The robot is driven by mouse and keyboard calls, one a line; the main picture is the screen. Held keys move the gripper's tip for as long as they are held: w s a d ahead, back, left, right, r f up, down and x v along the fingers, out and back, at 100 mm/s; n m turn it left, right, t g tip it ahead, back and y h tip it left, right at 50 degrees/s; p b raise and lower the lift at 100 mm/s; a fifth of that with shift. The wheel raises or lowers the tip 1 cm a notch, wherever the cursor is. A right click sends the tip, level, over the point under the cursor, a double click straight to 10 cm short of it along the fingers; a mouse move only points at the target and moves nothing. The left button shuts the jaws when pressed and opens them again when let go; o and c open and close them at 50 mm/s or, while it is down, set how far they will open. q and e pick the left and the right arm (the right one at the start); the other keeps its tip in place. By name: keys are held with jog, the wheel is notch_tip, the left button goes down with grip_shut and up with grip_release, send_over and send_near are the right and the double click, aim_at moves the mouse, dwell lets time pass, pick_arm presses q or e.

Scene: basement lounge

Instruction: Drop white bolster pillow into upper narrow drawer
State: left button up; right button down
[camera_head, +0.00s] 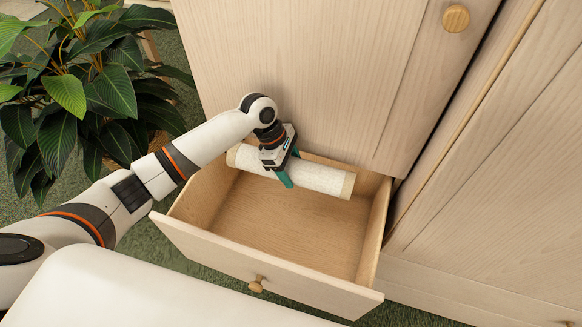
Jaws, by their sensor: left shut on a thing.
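The white bolster pillow (321,178) is a white cylinder with tan ends, lying crosswise at the back of the open drawer (268,226). My left gripper (287,171) is shut around its middle from above, with a teal finger showing on the near side. The pillow appears to be over or inside the rear part of the drawer; I cannot tell whether it touches the drawer's bottom. The drawer is pulled out, empty otherwise, with a round wooden knob (256,285) on its front. My right gripper is not in view.
The pale wood cabinet (300,75) rises right behind the pillow, with a round knob (455,18) at upper right. Another cabinet panel (500,190) stands at the right. A leafy plant (85,95) stands at the left on green carpet.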

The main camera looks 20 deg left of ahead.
pick_arm(q)
jog(key=o, duration=1.2)
jog(key=shift+o, duration=0.2)
jog(key=p+v, duration=0.1)
jog(key=v, duration=1.1)
jog(key=shift+r, duration=0.1)
